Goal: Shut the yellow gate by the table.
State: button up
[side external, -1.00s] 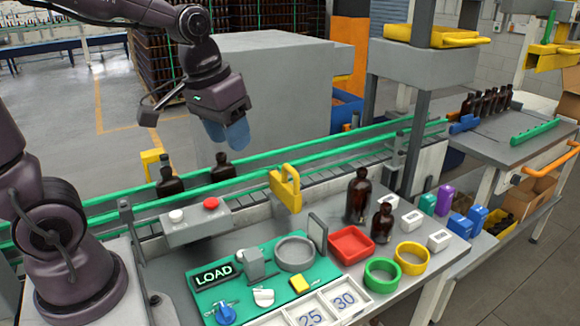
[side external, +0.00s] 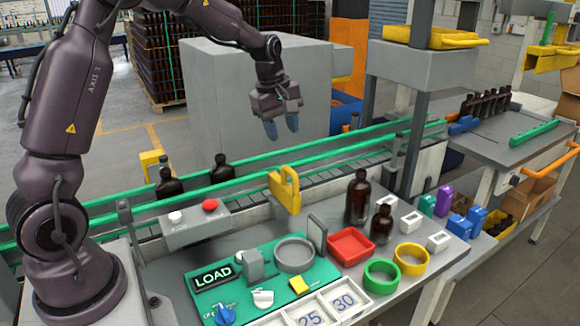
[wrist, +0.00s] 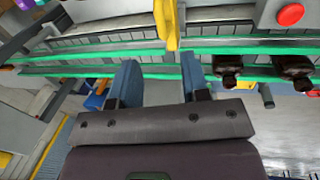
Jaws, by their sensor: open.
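The yellow gate (side external: 285,188) is a yellow plate with a loop handle on top, at the table's back edge beside the conveyor in the side view. In the wrist view the gate (wrist: 166,22) shows at the top middle, ahead of my fingers. My gripper (side external: 282,130) is open and empty, with blue fingertips pointing down. It hangs in the air above and behind the gate, around the conveyor's far rail, and does not touch the gate. In the wrist view the two blue fingers of my gripper (wrist: 160,80) are apart with nothing between them.
The conveyor (side external: 330,178) with green rails runs behind the table. Two dark bottles (side external: 222,170) stand on it at the left. A button box (side external: 195,222) is left of the gate. Two amber bottles (side external: 358,196) and a red tray (side external: 351,246) stand to its right.

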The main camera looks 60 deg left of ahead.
aim_at(291, 170)
jog(key=f, duration=0.3)
jog(key=w+f, duration=0.1)
jog(key=f, duration=0.3)
jog(key=w+f, duration=0.1)
jog(key=f, duration=0.2)
jog(key=shift+f, duration=0.2)
